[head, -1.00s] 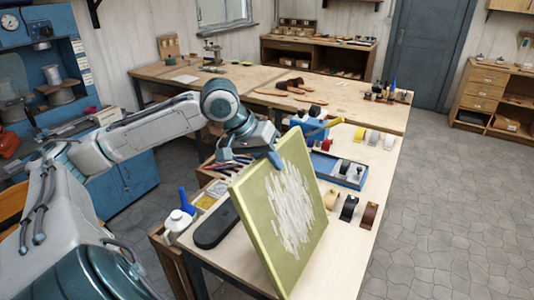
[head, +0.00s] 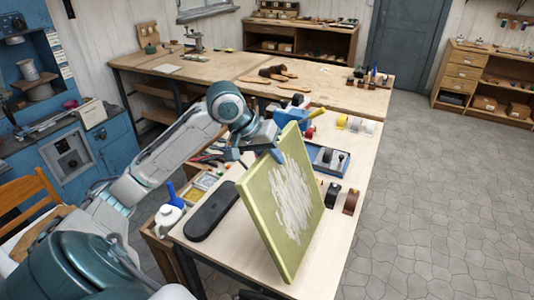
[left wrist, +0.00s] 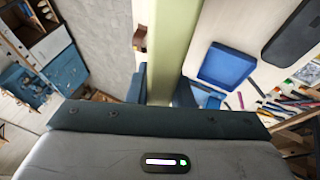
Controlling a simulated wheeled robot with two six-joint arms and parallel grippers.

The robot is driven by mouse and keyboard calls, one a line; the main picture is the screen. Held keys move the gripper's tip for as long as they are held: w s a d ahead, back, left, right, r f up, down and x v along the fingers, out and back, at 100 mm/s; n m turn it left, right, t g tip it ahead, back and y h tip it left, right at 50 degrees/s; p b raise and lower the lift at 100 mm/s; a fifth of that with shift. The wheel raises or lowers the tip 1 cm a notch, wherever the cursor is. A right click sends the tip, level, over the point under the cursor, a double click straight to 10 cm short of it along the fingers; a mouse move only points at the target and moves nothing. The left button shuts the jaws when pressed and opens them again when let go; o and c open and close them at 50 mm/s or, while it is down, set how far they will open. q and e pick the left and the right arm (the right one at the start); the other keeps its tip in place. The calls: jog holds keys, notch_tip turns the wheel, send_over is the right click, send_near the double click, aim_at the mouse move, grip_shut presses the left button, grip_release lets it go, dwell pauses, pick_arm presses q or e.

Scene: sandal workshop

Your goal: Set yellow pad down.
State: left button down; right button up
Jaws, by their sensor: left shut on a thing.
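The yellow pad (head: 258,212) is a flat square board, yellow-green with white streaks on its face. It stands steeply on edge over the near part of the workbench (head: 322,250). My left gripper (head: 279,153) is shut on its upper edge. In the left wrist view the pad (left wrist: 172,45) runs edge-on between the two fingers (left wrist: 160,88). I cannot tell whether its lower edge touches the bench. My right gripper is not in view.
A black insole-shaped piece (head: 212,210) lies left of the pad. A white bottle with a blue top (head: 168,217) stands at the left edge. Bare bench shows right of the pad.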

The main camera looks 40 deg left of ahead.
pick_arm(q)
jog(key=shift+f+p, duration=0.75)
jog(key=shift+f, duration=0.85)
jog(key=c, duration=1.3)
grip_release()
jog(key=shift+s+f, duration=0.1)
jog(key=shift+s, duration=0.1)
